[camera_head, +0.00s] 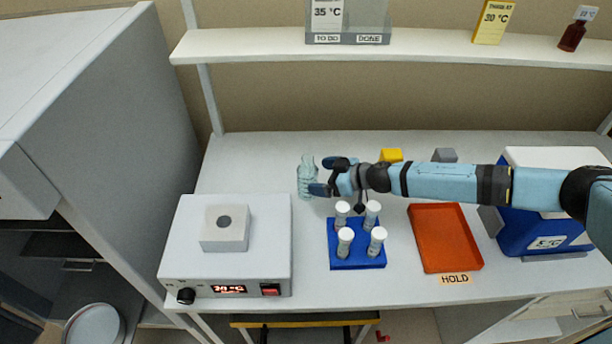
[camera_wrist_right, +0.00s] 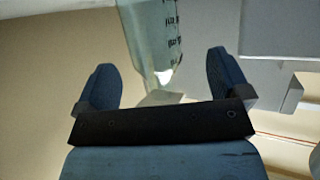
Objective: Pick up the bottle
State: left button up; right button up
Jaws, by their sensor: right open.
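A clear, pale blue bottle (camera_head: 305,180) stands on the bench, left of my right gripper (camera_head: 328,178) in the head view. The gripper is open, with its fingers pointing left and reaching to the bottle's right side. In the right wrist view the bottle (camera_wrist_right: 155,35) shows dark graduation marks and lies between and beyond the two spread fingers of the gripper (camera_wrist_right: 165,82). I cannot tell whether a finger touches it. My left gripper is in neither view.
A blue rack (camera_head: 340,262) with several white-capped tubes stands just below my right gripper. A heater block unit (camera_head: 180,255) is at left, an orange HOLD tray (camera_head: 425,240) at right, and a blue-and-white machine (camera_head: 520,228) beyond it. A shelf (camera_head: 240,45) runs above.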

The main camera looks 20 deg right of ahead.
jog(key=w+a+f, duration=0.2)
jog(key=shift+w+f, duration=0.3)
jog(key=shift+w, duration=0.1)
jog(key=shift+w+a, duration=0.15)
jog(key=shift+a, duration=0.15)
jog(key=shift+f, duration=0.1)
jog(key=c, duration=1.1)
jog(key=shift+c, duration=0.7)
jog(key=shift+w+r, duration=0.1)
jog(key=shift+r, duration=0.2)
